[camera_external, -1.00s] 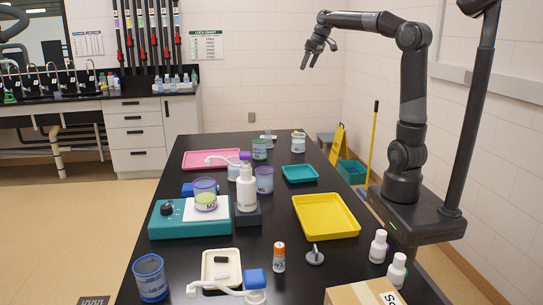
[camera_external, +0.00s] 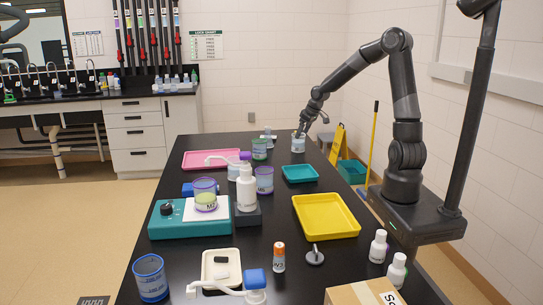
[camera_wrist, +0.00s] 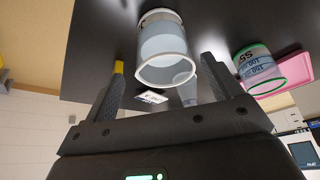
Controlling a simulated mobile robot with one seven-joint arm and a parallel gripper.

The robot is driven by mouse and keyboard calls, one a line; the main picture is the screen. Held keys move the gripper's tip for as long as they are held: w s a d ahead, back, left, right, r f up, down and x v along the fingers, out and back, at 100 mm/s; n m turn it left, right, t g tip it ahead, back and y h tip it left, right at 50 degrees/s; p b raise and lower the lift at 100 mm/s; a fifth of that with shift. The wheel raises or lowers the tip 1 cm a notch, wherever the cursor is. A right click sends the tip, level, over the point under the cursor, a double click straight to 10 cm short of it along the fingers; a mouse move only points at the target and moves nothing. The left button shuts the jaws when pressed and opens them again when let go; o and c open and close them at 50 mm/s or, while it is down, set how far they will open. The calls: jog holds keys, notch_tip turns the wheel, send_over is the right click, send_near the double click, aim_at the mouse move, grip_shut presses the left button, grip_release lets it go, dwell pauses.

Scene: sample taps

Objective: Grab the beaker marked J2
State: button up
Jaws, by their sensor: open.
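A clear beaker with a white rim (camera_external: 298,146) stands at the far right end of the black table, with pale contents. In the wrist view the white-rimmed beaker (camera_wrist: 163,45) shows between my two fingers, a little beyond their tips. No mark can be read on it, and no J2 label is legible on any beaker. My gripper (camera_external: 303,130) is open and empty, just above and beside this beaker; whether a finger touches it I cannot tell. Its spread fingers (camera_wrist: 161,68) also show in the wrist view.
A green-rimmed beaker (camera_external: 259,149), seemingly marked S5 in the wrist view (camera_wrist: 265,72), stands nearby. A purple-rimmed beaker marked M2 (camera_external: 205,190) sits on a teal device (camera_external: 190,230). Trays in pink (camera_external: 200,159), teal (camera_external: 300,173) and yellow (camera_external: 325,215) lie on the table.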

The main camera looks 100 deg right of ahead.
aim_at(297, 142)
jog(key=shift+w+x, duration=0.15)
jog(key=shift+x, duration=1.55)
jog(key=shift+w+x, duration=0.15)
jog(key=shift+x, duration=1.5)
jog(key=shift+a, duration=0.15)
jog(key=shift+c, duration=0.4)
jog(key=c, duration=1.1)
